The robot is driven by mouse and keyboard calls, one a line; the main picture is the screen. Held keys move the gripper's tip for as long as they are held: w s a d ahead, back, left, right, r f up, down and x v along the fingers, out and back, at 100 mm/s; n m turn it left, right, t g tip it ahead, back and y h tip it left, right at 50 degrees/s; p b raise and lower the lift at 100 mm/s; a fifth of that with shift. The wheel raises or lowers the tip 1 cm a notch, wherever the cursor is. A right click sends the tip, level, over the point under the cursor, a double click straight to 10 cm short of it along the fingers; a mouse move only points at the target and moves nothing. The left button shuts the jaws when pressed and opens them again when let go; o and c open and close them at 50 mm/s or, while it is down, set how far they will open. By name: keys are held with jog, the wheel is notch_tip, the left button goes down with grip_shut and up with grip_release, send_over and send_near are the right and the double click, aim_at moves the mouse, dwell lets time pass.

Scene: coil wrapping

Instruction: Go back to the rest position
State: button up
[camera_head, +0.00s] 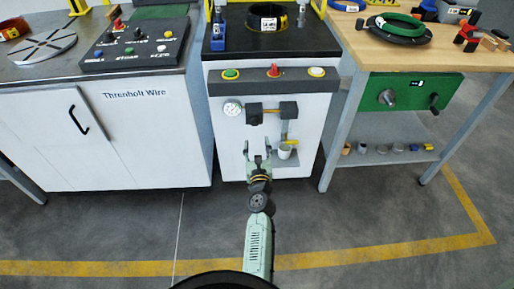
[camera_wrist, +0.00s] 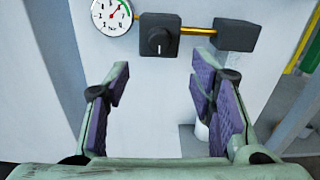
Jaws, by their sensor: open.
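My gripper (camera_head: 258,162) is open and empty in front of the white middle cabinet (camera_head: 222,158). In the wrist view, my gripper (camera_wrist: 162,112) has its purple-padded fingers spread wide, with nothing between them but the cabinet's white face behind. A round gauge (camera_wrist: 111,15), a black knob box (camera_wrist: 159,35) and a dark block (camera_wrist: 236,35) on a brass pipe (camera_wrist: 198,31) show beyond the fingertips. A white cup (camera_wrist: 202,131) is partly hidden behind the right finger; the head view shows the cup (camera_head: 285,151) under a small spout.
A wire-wrapped coil (camera_head: 268,18) lies on the middle cabinet's black top. A green coil (camera_head: 398,26) lies on the wooden bench (camera_head: 365,52) at right. A control panel (camera_head: 138,44) and slotted disc (camera_head: 40,47) sit on the left cabinet. Open floor (camera_head: 120,230) lies in front.

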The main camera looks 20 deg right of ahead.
jog(key=shift+s+a, duration=0.15)
jog(key=shift+s, duration=0.25)
